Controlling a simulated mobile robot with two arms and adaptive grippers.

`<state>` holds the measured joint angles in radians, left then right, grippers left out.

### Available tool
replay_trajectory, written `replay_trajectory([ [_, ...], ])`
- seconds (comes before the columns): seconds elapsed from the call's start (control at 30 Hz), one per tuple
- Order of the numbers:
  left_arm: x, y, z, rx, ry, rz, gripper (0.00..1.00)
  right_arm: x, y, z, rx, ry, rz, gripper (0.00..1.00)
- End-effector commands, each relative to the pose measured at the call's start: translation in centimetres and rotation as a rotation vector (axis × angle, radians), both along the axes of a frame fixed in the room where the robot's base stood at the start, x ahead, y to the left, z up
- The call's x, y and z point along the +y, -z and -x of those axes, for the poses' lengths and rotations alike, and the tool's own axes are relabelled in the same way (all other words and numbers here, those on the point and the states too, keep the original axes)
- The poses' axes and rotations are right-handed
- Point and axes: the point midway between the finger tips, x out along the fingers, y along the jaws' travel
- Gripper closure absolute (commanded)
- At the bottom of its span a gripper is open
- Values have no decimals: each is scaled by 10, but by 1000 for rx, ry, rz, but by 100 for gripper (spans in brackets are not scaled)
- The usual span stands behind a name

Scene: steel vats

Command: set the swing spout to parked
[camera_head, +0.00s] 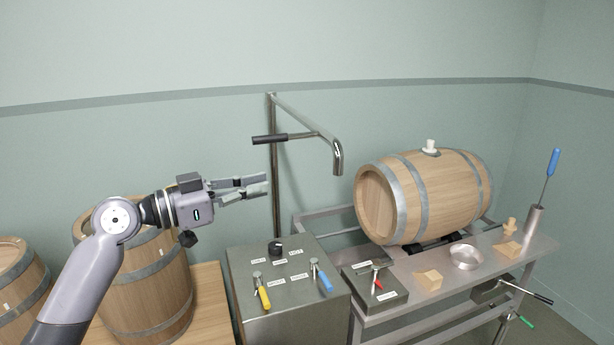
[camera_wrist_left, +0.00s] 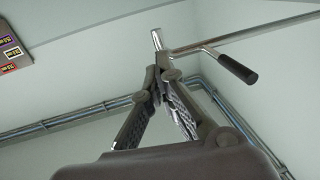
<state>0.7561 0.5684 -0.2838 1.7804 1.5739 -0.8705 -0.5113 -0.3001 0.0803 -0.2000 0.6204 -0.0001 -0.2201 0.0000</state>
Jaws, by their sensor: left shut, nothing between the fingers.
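The swing spout (camera_head: 307,117) is a steel pipe on an upright post (camera_head: 274,170) by the wall. Its arm reaches right and ends in a downturned nozzle (camera_head: 338,160) left of the barrel. A side rod carries a black handle grip (camera_head: 269,139), pointing left across the post. My left gripper (camera_head: 266,184) is shut and empty, below the black grip and left of the post, apart from both. In the left wrist view, the fingers (camera_wrist_left: 158,72) meet in front of part of the steel pipe (camera_wrist_left: 157,40), and the black grip (camera_wrist_left: 237,67) is to their right. My right gripper is not in view.
A steel control box (camera_head: 290,320) with yellow and blue levers stands below. A wooden barrel (camera_head: 440,195) lies on a steel stand (camera_head: 540,245) at the right. Other barrels (camera_head: 160,290) stand at the left. The air around the black grip looks clear.

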Motion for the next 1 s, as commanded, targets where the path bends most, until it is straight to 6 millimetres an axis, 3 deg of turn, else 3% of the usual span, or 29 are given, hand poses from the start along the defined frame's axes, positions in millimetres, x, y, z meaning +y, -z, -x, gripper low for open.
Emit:
replay_trajectory([
  [0.17, -18, -5, -11, 3, 5, 5, 100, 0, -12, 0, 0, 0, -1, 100],
  [0.63, -98, -5, -61, 5, 4, 4, 100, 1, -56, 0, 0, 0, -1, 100],
  [1.0, -117, 0, -74, 2, 2, 1, 100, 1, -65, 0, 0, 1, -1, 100],
])
